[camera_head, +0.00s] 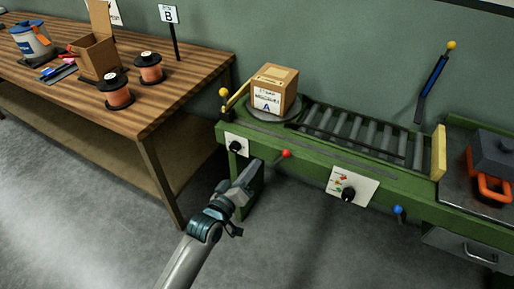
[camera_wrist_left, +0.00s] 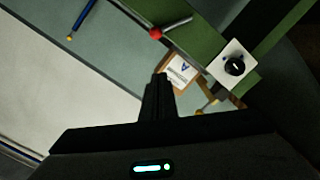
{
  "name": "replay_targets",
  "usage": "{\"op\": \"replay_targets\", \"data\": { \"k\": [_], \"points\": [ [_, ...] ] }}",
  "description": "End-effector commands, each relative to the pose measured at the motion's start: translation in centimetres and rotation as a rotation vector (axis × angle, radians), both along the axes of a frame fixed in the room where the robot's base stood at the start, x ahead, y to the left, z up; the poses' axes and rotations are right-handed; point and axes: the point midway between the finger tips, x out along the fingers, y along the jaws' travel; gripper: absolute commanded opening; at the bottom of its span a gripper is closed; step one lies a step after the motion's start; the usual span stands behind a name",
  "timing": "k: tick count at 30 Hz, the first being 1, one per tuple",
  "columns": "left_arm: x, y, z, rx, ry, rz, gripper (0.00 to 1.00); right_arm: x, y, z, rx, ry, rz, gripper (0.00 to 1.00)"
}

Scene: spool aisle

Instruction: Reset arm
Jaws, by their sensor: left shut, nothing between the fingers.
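My left gripper (camera_head: 246,177) is shut and empty in front of the green conveyor bench, below the red-knobbed lever. In the left wrist view its closed fingers (camera_wrist_left: 160,84) point toward the bench side and the box. My left arm comes up from the bottom of the head view. My right gripper is in neither view.
A green conveyor bench (camera_head: 313,163) has rollers, a red-knobbed lever (camera_head: 286,154) and black knobs. A cardboard box (camera_head: 274,88) marked A sits on its round plate. A wooden table (camera_head: 160,113) with copper spools (camera_head: 117,94) stands left. Grey floor is clear in front.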

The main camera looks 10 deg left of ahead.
Motion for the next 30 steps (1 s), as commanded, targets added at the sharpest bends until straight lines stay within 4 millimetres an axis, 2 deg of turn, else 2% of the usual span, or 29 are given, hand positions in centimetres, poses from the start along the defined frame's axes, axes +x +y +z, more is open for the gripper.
{"op": "replay_targets", "data": {
  "k": [5,8,11,13,17,20,24,26,30],
  "points": [
    [0.0,0.0,-0.1,0.0,0.001,0.001,0.0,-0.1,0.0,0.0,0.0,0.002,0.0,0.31],
    [-0.1,0.1,-0.8,0.01,0.01,0.002,0.0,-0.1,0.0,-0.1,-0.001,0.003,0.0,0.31],
    [-0.3,0.3,-2.6,0.037,0.031,0.009,0.0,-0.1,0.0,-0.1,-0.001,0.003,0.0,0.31],
    [-0.6,0.7,-4.8,0.07,0.055,0.015,0.0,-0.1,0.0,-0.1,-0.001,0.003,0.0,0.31],
    [-1.8,1.6,-10.6,0.159,0.125,0.027,0.0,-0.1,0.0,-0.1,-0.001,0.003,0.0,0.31],
    [-3.6,2.5,-16.2,0.249,0.191,0.03,0.0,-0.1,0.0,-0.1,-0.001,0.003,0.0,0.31],
    [-7.4,4.0,-24.2,0.382,0.29,0.017,0.0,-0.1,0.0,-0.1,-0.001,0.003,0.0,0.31],
    [-9.3,4.6,-27.4,0.438,0.331,0.006,0.0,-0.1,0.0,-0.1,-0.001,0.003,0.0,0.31],
    [-14.5,6.1,-34.4,0.562,0.428,-0.031,0.0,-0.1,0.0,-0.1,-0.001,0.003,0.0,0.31]
  ]
}}
